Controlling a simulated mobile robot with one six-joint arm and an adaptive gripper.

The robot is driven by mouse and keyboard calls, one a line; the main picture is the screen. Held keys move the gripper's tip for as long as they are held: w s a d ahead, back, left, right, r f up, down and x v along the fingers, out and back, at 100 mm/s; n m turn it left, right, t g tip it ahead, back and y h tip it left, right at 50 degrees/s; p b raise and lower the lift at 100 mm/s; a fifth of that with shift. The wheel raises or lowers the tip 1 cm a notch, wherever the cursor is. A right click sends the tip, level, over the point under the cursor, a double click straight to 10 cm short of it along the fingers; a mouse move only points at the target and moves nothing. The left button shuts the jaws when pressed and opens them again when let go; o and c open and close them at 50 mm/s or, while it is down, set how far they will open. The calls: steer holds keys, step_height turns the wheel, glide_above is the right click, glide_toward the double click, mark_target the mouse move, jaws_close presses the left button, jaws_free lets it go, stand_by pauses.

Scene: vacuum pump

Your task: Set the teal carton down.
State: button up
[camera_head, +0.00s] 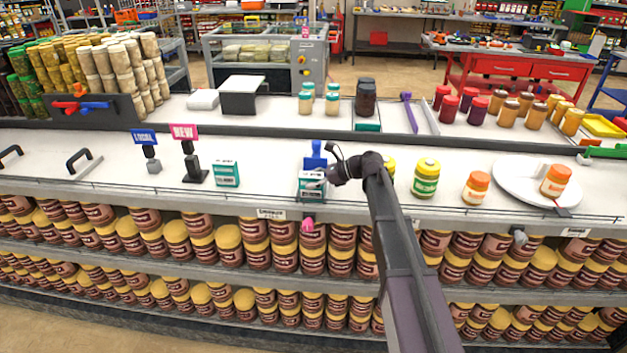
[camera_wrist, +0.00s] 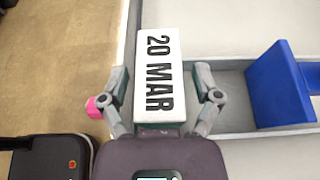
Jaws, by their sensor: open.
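A teal carton (camera_head: 312,186) with a white label stands at the counter's front edge, just left of my gripper (camera_head: 328,178). In the wrist view, a carton's white top (camera_wrist: 158,72) reads "20 MAR". It lies between the two fingers of my gripper (camera_wrist: 159,78), which are open with a narrow gap on each side. The carton's lower part and base are mostly hidden in the wrist view. A second teal carton (camera_head: 227,174) stands farther left on the counter.
A blue piece (camera_head: 315,157) stands close behind the carton; it also shows in the wrist view (camera_wrist: 280,85). A yellow-green jar (camera_head: 426,180) and an orange jar (camera_head: 475,188) stand to the right. A pink-signed stand (camera_head: 188,150) is left. Bare counter (camera_head: 265,170) lies between the cartons.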

steer(key=shift+r, duration=0.15)
steer(key=shift+r, duration=0.1)
steer(key=p+v, duration=0.4)
steer(key=v, duration=0.8)
steer(key=shift+p, duration=0.4)
steer(key=shift+s, duration=0.15)
steer(key=s+d+f+n+h, duration=0.4)
steer(key=s+n, duration=0.2)
steer(key=s, duration=0.2)
steer(key=s+d+f+n+h, duration=0.3)
steer(key=s+d+n+h, duration=0.1)
steer(key=s, duration=0.4)
steer(key=s+d+f+n+h, duration=0.4)
steer(key=s+n+h, duration=0.1)
steer(key=s+n, duration=0.3)
steer(key=shift+s+f+h, duration=0.3)
steer(key=shift+s, duration=0.35)
